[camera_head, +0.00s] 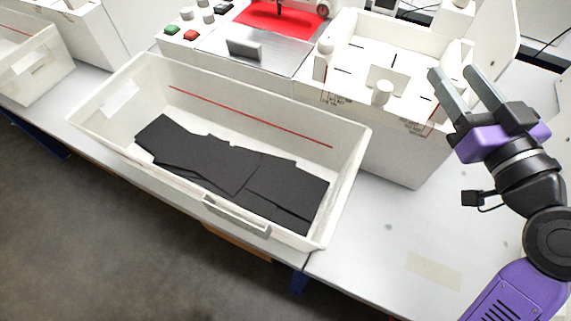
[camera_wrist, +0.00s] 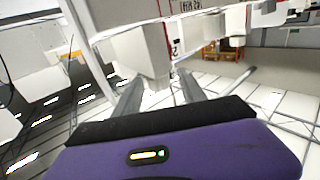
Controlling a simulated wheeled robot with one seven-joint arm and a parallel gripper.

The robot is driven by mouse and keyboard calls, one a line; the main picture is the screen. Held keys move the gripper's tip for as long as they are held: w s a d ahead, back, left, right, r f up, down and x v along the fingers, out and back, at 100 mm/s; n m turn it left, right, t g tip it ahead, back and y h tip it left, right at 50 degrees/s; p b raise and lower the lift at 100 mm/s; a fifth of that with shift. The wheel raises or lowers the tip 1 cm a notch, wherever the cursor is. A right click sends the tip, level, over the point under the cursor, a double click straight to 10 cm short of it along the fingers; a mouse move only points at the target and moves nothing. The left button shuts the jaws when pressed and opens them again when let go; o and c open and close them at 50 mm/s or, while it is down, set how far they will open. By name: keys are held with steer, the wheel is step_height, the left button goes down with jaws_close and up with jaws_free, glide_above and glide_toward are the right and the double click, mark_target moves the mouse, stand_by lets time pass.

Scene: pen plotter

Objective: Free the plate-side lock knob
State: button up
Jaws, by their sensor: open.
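The white open-topped unit (camera_head: 400,140) stands at upper right, with labels on its front wall. One white round-topped knob (camera_head: 325,47) is at its left corner, beside the metal plate (camera_head: 270,52). Another white knob (camera_head: 381,92) stands on the front rim. I cannot tell for sure which is the plate-side lock knob, nor whether either is locked. My gripper (camera_head: 454,76) is open and empty, above the unit's right end, apart from both knobs. In the wrist view, a pale block-like part (camera_wrist: 148,58) shows beyond the open fingers; I cannot tell which part it is.
A white bin (camera_head: 345,185) with black sheets (camera_head: 200,155) stands left of the unit. A red sheet (camera_head: 275,18) and coloured buttons (camera_head: 190,35) are behind it. A raised white lid (camera_head: 496,40) stands near my gripper. The table at right front (camera_head: 390,230) is clear.

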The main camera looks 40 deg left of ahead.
steer(key=m+t+h+p, duration=0.2)
steer(key=p, duration=0.1)
steer(key=shift+s+r, duration=0.1)
steer(key=shift+r, duration=0.2)
steer(key=shift+f+m+t+h+p, duration=0.15)
steer(key=shift+m+t+h+p, duration=0.55)
steer(key=shift+t+h, duration=0.2)
steer(key=shift+f+m+t+h, duration=0.15)
steer(key=shift+m+t+h, duration=0.4)
steer(key=shift+h, duration=0.25)
steer(key=shift+h, duration=0.3)
steer(key=shift+m+t+h+b, duration=0.65)
steer(key=shift+m+h+b, duration=0.15)
steer(key=shift+m+h, duration=0.6)
